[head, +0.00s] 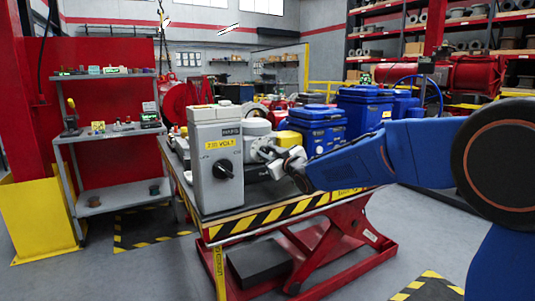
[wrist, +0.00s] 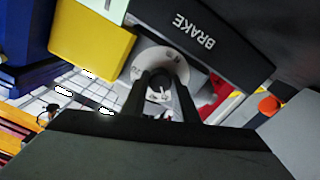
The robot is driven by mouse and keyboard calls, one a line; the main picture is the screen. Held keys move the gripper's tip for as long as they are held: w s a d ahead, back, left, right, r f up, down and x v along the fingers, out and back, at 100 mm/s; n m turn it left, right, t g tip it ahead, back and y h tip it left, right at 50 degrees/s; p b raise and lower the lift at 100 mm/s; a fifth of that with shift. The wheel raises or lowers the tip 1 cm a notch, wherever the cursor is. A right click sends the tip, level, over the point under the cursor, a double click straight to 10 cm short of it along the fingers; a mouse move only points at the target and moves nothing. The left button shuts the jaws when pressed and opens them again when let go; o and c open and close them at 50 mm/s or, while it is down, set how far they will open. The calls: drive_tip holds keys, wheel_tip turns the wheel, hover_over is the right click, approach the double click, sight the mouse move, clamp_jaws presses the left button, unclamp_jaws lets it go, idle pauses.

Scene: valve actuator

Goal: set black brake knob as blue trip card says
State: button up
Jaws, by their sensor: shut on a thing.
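The black BRAKE panel (wrist: 205,35) shows in the wrist view, its lettering upside down. Below the lettering is a pale round dial (wrist: 177,62) with small marks. My gripper (wrist: 162,97) has its two dark fingers over this dial, shut on the black brake knob, which is mostly hidden between them. I cannot read which mark the knob points to. In the head view my gripper (head: 272,158) reaches in from the right, just right of the grey 230 VOLT box (head: 205,185); the brake panel is not clear there. I cannot make out a blue trip card.
The grey box has its own black rotary knob (head: 223,170) on its front. A yellow block (wrist: 92,40) sits beside the brake panel. Blue cases (head: 318,128) stand behind my arm on the red lift table (head: 300,250). A grey shelf (head: 90,140) stands at left.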

drive_tip(key=shift+f, duration=0.1)
idle(0.3)
drive_tip(key=o, duration=1.1)
drive_tip(key=shift+c, duration=0.2)
drive_tip(key=v, duration=1.7)
drive_tip(key=shift+d, duration=0.2)
drive_tip(key=shift+s, duration=0.15)
